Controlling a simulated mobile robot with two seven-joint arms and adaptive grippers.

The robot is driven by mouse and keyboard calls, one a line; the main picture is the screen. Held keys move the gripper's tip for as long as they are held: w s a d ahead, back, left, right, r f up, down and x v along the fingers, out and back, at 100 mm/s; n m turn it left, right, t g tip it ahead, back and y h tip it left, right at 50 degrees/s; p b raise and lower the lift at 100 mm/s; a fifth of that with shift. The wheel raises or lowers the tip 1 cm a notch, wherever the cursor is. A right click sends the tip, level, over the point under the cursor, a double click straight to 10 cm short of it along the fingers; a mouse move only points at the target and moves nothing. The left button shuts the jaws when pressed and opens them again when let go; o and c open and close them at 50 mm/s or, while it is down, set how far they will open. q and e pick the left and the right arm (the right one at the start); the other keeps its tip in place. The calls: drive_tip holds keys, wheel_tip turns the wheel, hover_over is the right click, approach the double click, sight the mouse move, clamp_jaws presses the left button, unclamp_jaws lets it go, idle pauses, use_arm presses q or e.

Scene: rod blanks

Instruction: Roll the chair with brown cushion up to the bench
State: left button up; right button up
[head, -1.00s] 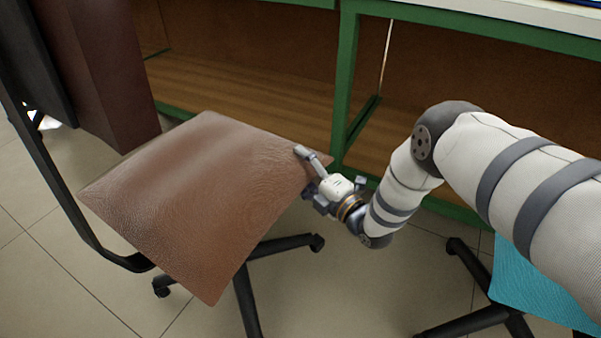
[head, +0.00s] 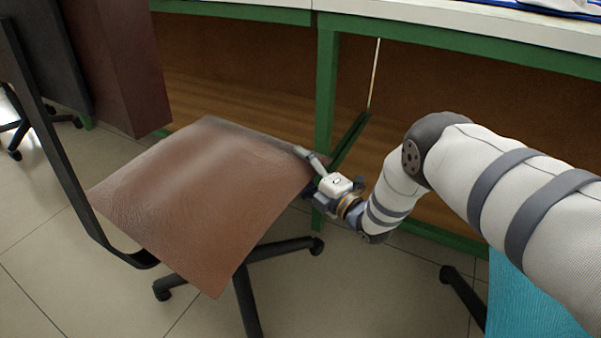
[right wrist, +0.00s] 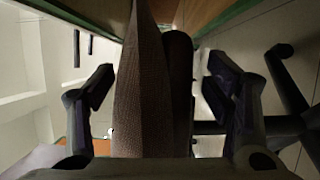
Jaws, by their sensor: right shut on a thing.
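The chair with the brown cushion (head: 195,185) stands on the tiled floor at left centre in the head view. Its dark back frame is at the left and its dark wheeled base shows below. My right gripper (head: 311,166) is shut on the cushion's right corner. In the right wrist view the cushion's edge (right wrist: 140,95) runs between the two fingers of the gripper (right wrist: 160,85). The bench (head: 450,38) has a pale top and green frame and stands behind the chair. The cushion's far corner overlaps the bench front in the picture; the exact gap cannot be told. My left gripper is out of view.
A chair with a teal cushion (head: 525,300) is at the lower right, partly behind my right arm. A green bench leg (head: 326,90) stands just behind the gripped corner. A dark red-brown box-like piece (head: 120,65) is at the upper left. Tiled floor is open at the lower left.

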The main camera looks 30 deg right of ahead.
drive_tip(key=shift+w+d+r, duration=0.2)
drive_tip(key=shift+w+d, duration=0.15)
drive_tip(key=o, duration=2)
drive_tip(key=shift+o, duration=0.2)
drive_tip(key=shift+s+f, duration=0.1)
drive_tip(key=shift+s, duration=0.3)
drive_tip(key=v, duration=1.1)
drive_tip(key=shift+s, duration=0.15)
